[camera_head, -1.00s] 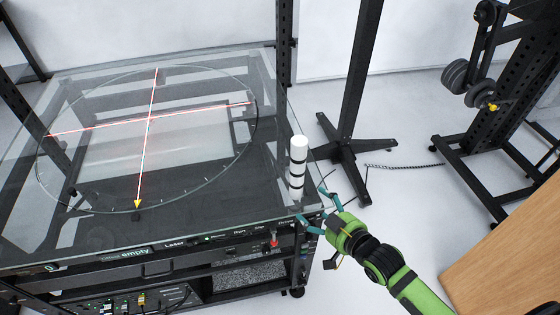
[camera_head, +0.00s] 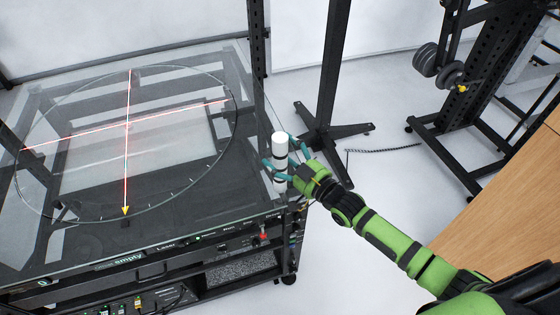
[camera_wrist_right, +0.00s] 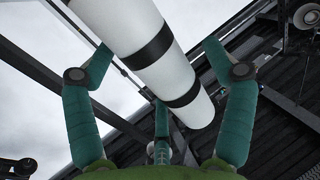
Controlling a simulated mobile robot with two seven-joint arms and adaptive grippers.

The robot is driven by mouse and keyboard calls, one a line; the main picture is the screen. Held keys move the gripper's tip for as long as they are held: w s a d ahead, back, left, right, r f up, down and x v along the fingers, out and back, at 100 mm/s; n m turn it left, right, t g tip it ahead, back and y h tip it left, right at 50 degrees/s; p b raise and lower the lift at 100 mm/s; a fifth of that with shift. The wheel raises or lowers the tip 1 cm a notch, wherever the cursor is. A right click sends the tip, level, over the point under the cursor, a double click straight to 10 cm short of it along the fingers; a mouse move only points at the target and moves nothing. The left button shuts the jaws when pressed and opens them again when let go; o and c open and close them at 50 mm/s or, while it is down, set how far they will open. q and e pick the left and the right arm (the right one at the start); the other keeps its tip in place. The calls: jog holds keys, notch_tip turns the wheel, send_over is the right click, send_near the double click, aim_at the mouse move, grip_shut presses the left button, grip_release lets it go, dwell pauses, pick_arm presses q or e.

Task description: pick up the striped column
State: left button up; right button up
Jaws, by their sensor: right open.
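The striped column (camera_head: 280,150), white with black bands, stands upright on the right edge of the glass tabletop (camera_head: 215,190). My right gripper (camera_head: 281,161), green with teal fingers, is at the column from the right with its fingers on both sides of it. In the right wrist view the column (camera_wrist_right: 155,50) lies between the open fingers of the gripper (camera_wrist_right: 160,95). A third finger shows low in the middle. I cannot tell whether any finger touches the column. My left gripper is not in view.
A turntable circle with red laser lines (camera_head: 128,125) is on the glass to the left. A dark post on a star-shaped foot (camera_head: 330,125) stands behind the column. A weight rack (camera_head: 455,120) and a wooden surface (camera_head: 515,215) are at the right.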

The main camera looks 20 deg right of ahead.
jog(key=shift+w+a, duration=0.1)
jog(key=shift+w, duration=0.05)
jog(key=c, duration=1.4)
jog(key=shift+c, duration=0.3)
jog(key=shift+r, duration=0.15)
